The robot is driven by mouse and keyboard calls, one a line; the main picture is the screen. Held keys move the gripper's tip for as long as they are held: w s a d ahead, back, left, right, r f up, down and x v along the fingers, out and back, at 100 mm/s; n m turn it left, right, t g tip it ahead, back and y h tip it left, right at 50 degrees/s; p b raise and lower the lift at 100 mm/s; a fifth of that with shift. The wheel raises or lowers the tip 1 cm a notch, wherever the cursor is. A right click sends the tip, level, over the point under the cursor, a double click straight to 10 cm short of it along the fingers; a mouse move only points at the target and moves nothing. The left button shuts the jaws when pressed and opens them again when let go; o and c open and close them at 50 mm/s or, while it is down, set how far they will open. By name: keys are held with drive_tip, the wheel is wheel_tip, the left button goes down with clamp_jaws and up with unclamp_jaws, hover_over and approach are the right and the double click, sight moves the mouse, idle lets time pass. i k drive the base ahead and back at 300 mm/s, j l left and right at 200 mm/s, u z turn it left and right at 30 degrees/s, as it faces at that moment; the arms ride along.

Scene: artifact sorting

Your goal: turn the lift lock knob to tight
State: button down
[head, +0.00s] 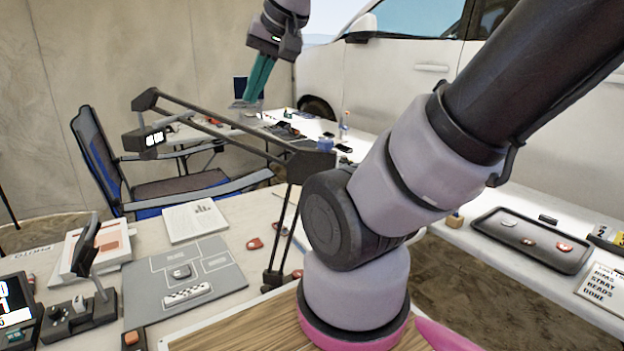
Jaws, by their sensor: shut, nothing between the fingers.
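My gripper (241,103) is high in the upper middle of the head view, with its teal fingers together and pointing down. It shows beyond the black folding lamp frame and holds nothing. I cannot make out for sure a lift lock knob or its tight mark. A small black device (70,318) with pale knob-like parts and an upright arm stands on the table at the lower left, well apart from my gripper. I cannot tell whether the lock knob is on it. My own arm hides much of the middle and right.
The black lamp frame (222,135) spans the near table. A grey mat (217,284) holds small pieces. A book (195,222), a chair (185,184) and a dark tray (483,231) stand around. A white car (430,68) is behind.

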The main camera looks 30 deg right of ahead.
sight(325, 144)
drive_tip(key=j+z, duration=0.1)
drive_tip(key=z, duration=0.75)
drive_tip(key=k+j+z, duration=0.1)
drive_tip(key=z, duration=0.3)
drive_tip(key=k+z, duration=0.1)
drive_tip(key=z, duration=0.3)
drive_tip(key=k+j+z, duration=0.1)
drive_tip(key=k, duration=0.35)
drive_tip(key=j, duration=0.1)
